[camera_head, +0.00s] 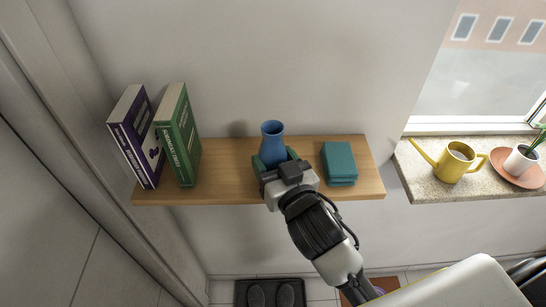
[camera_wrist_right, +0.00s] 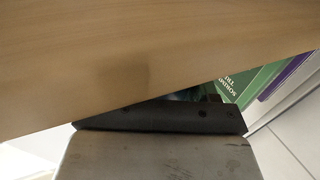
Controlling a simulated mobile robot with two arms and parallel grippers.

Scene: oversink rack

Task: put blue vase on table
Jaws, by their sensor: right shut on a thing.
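The blue vase (camera_head: 272,142) stands roughly upright at the middle of a wooden shelf (camera_head: 225,180) on the wall. In the right wrist view the wooden board (camera_wrist_right: 110,60) fills the upper part and the vase is not clearly seen. No table apart from this shelf can be made out. My left gripper is not in view.
A purple book (camera_head: 137,138) and a green book (camera_head: 179,135) stand on the shelf's left. Teal books (camera_head: 339,162) lie on its right. A stone windowsill (camera_head: 420,178) holds a yellow watering can (camera_head: 455,162) and a plant pot (camera_head: 519,160). Dark slippers (camera_head: 270,294) lie on the floor.

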